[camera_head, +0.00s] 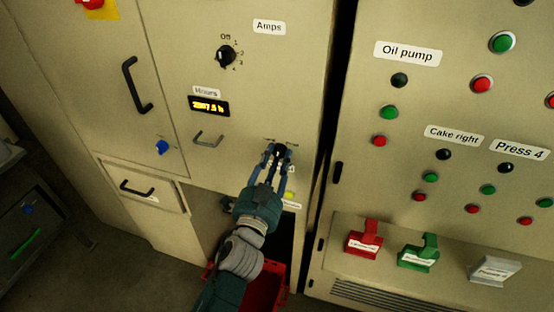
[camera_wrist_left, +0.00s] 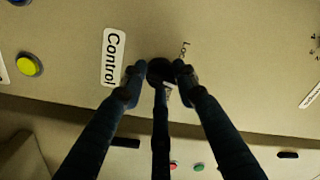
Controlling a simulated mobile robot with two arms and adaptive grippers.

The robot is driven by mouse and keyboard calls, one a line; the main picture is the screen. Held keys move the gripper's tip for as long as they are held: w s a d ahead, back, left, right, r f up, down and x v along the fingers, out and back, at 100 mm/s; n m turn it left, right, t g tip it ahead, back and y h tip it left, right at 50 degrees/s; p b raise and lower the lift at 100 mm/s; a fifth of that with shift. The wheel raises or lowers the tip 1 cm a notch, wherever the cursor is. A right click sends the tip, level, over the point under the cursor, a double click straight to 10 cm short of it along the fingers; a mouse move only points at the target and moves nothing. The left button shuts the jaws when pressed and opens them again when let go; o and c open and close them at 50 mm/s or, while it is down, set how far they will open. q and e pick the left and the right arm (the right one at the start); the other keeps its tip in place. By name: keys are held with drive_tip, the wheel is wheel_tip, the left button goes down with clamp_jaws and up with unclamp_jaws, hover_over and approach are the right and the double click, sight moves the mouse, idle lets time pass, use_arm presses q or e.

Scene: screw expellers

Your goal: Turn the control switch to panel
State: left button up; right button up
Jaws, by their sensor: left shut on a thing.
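The control switch (camera_head: 279,152) is a small black knob on the beige cabinet front, partly covered by my fingers. My left gripper (camera_head: 274,158) reaches up to it from below in the head view and is shut on it. In the left wrist view the black knob (camera_wrist_left: 160,72) sits between the fingertips of my left gripper (camera_wrist_left: 158,78). A "Control" label (camera_wrist_left: 113,57) is left of the knob there, and part of a "Loc..." marking shows beside it. Which position the knob points to cannot be told. My right gripper is not in view.
A yellow-green button (camera_head: 289,195) is just below the switch, and a yellow button (camera_wrist_left: 28,64) shows in the wrist view. A red bin (camera_head: 265,290) is beneath my arm. A metal handle (camera_head: 208,139) juts out left of the switch. The Oil pump panel (camera_head: 408,53) stands at the right.

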use_arm(q)
drive_tip(key=m, duration=0.4)
drive_tip(key=shift+a+f, duration=0.1)
drive_tip(key=shift+f, duration=0.1)
drive_tip(key=shift+m+h, duration=0.3)
drive_tip(key=shift+m, duration=1.5)
drive_tip(key=o, duration=1.1)
drive_tip(key=shift+r, duration=0.1)
drive_tip(key=shift+o, duration=0.2)
drive_tip(key=r+v, duration=0.1)
drive_tip(key=v, duration=1.1)
drive_tip(key=shift+f, duration=0.45)
drive_tip(key=shift+a, duration=0.1)
